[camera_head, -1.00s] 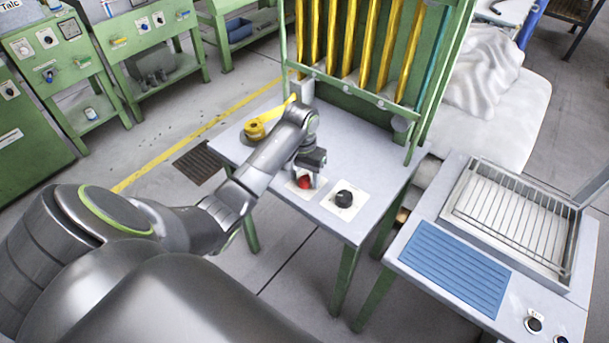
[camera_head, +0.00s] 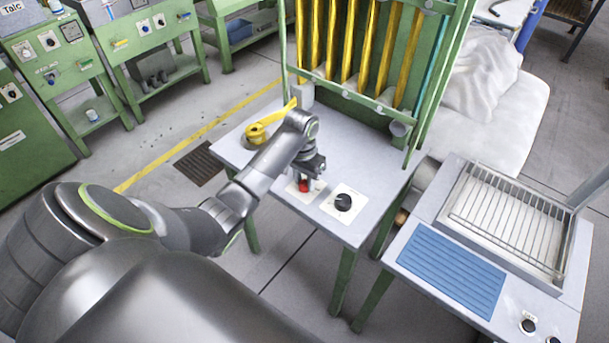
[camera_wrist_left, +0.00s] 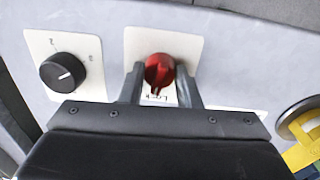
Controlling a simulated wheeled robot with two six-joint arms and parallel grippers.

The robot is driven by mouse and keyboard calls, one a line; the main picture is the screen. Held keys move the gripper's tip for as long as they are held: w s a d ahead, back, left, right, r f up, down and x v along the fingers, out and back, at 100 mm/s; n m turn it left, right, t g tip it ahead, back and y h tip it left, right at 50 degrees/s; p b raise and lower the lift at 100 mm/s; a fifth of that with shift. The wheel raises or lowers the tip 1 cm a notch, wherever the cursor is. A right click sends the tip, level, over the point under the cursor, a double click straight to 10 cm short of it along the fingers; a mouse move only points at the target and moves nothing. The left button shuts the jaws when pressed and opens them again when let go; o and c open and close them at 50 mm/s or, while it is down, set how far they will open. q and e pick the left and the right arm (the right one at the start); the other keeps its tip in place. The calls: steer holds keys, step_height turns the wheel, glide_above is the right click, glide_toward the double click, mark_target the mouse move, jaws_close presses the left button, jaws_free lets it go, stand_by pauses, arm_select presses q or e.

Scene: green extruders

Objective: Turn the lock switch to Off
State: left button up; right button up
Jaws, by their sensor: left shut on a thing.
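The lock switch is a red knob (camera_wrist_left: 159,70) on a white plate (camera_wrist_left: 185,45) marked "Lock" in the left wrist view. In the head view the red knob (camera_head: 305,186) sits on the table top, partly covered by my gripper. My left gripper (camera_wrist_left: 160,85) has one finger on each side of the red knob and is shut on it. It also shows in the head view (camera_head: 306,178), pointing down at the knob. The knob's pointer faces the printed label. The plate's other markings are hidden or blurred. My right gripper is not in view.
A black dial (camera_head: 343,202) on a white plate stands close to the right of the lock switch. A yellow-handled part (camera_head: 262,130) lies at the table's left. The green rack with yellow bars (camera_head: 365,45) rises behind. A blue mat (camera_head: 446,269) lies on the right-hand table.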

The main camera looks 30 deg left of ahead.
arm_select(q)
steer(key=m+p, duration=0.2)
steer(key=m, duration=0.1)
steer(key=m+p, duration=0.1)
steer(key=p, duration=0.1)
steer(key=shift+r, duration=0.25)
steer(key=m+p, duration=0.2)
steer(key=m, duration=0.1)
steer(key=shift+m, duration=0.4)
steer(key=shift+w+f+m+p, duration=0.15)
steer(key=shift+m+p, duration=0.5)
steer(key=shift+m, duration=0.35)
steer(key=o, duration=1)
steer(key=shift+w+a+r+p, duration=0.15)
steer(key=shift+r+p, duration=0.45)
steer(key=shift+r, duration=3.75)
steer(key=shift+w+a+r+p, duration=0.1)
steer(key=shift+r+p, duration=0.5)
steer(key=shift+r, duration=3.7)
